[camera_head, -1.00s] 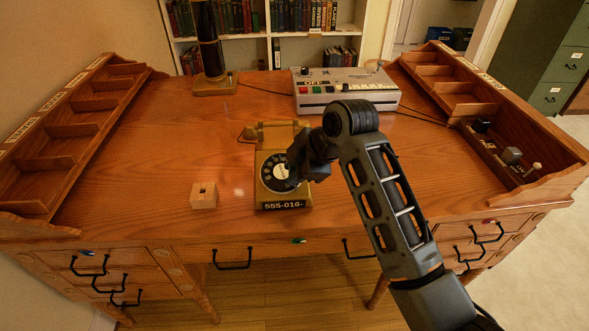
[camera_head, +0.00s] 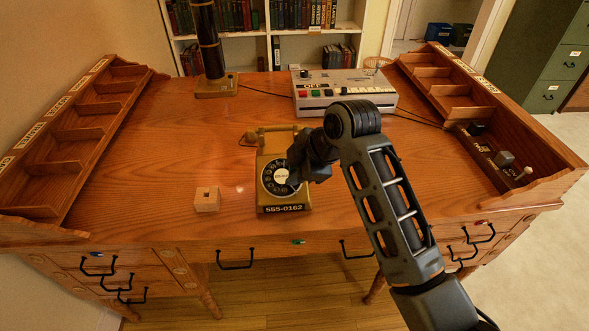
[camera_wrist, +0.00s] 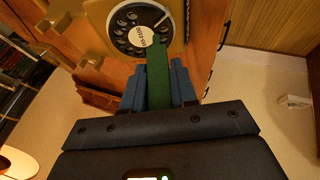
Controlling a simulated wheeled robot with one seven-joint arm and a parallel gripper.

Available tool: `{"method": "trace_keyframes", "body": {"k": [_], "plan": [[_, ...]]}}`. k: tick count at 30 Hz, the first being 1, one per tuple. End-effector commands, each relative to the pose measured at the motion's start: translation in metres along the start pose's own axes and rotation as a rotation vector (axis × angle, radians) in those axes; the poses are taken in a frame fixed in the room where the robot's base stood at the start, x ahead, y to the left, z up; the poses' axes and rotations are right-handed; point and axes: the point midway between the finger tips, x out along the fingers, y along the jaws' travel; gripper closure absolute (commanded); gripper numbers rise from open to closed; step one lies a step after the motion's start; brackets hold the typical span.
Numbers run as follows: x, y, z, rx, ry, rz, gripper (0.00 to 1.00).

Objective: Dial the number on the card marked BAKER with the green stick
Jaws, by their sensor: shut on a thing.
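A tan rotary telephone (camera_head: 262,152) stands on the desk, its black dial (camera_head: 268,186) facing up. A strip on its front reads 555-0162. My gripper (camera_head: 299,172) is over the right side of the dial, hiding part of it. In the wrist view my gripper (camera_wrist: 158,82) is shut on the green stick (camera_wrist: 158,58), which points at the dial (camera_wrist: 128,20). The stick's tip overlaps the dial face near its white centre; I cannot tell whether it touches. I cannot make out a card marked BAKER.
A small wooden block (camera_head: 207,203) with a hole in its top stands left of the telephone. A grey machine with coloured buttons (camera_head: 345,92) is at the back. Slotted racks line the left (camera_head: 75,135) and right (camera_head: 520,150) edges. The desk's left middle is clear.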

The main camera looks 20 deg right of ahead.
Motion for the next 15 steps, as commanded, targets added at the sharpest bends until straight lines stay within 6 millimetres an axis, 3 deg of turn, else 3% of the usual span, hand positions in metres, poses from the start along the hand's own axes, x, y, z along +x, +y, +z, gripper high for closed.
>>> {"method": "trace_keyframes", "body": {"k": [8,15], "plan": [[-0.003,0.002,-0.001,0.000,0.000,0.001,0.99],[-0.023,0.011,-0.010,0.000,0.000,0.001,0.99]]}}
